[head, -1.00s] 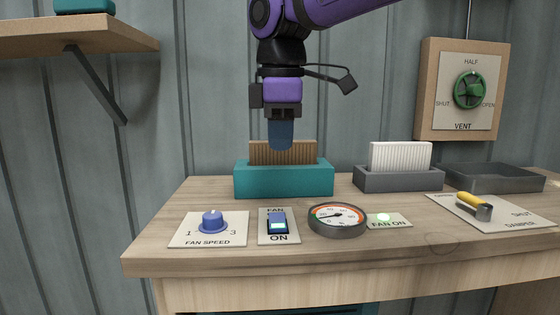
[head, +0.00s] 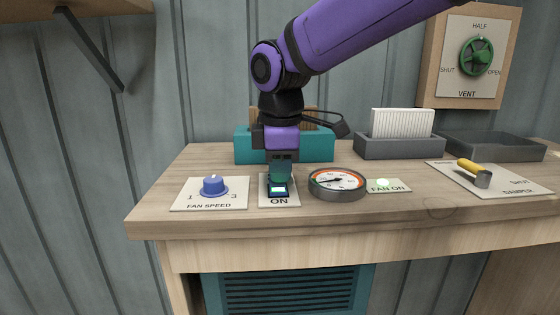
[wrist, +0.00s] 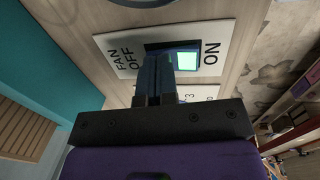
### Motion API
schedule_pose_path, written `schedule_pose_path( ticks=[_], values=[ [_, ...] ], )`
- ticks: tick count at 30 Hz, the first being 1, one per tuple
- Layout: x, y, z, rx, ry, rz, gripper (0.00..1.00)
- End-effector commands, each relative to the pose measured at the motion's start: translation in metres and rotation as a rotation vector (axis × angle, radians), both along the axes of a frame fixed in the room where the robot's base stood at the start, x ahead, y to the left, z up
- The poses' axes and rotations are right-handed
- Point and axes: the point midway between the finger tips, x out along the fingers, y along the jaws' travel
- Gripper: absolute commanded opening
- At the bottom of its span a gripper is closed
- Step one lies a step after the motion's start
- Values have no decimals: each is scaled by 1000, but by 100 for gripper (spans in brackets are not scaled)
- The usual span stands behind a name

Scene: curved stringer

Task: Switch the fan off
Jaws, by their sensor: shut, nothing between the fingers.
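The fan switch (head: 278,190) is a rocker on a white plate on the bench top, marked FAN, OFF and ON. Its lit pale face is at the ON end, and it also shows in the wrist view (wrist: 187,60). My gripper (head: 280,180) is shut and empty, pointing down over the OFF side of the rocker. In the wrist view its fingertips (wrist: 154,62) are at the dark part of the rocker; I cannot tell whether they touch it. The FAN ON lamp (head: 383,184) glows green.
The blue fan speed knob (head: 214,185) is left of the switch and a round gauge (head: 337,182) is close on its right. A teal holder (head: 247,147) stands behind. A yellow-handled damper lever (head: 472,170) is farther right.

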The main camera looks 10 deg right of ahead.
Motion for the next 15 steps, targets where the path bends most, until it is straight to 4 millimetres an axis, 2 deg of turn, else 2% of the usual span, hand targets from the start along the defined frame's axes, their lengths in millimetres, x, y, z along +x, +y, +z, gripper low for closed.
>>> schedule_pose_path(
  ticks=[15],
  values=[
    [1, 0, -5, 0, 48, 0, 0]
  ],
)
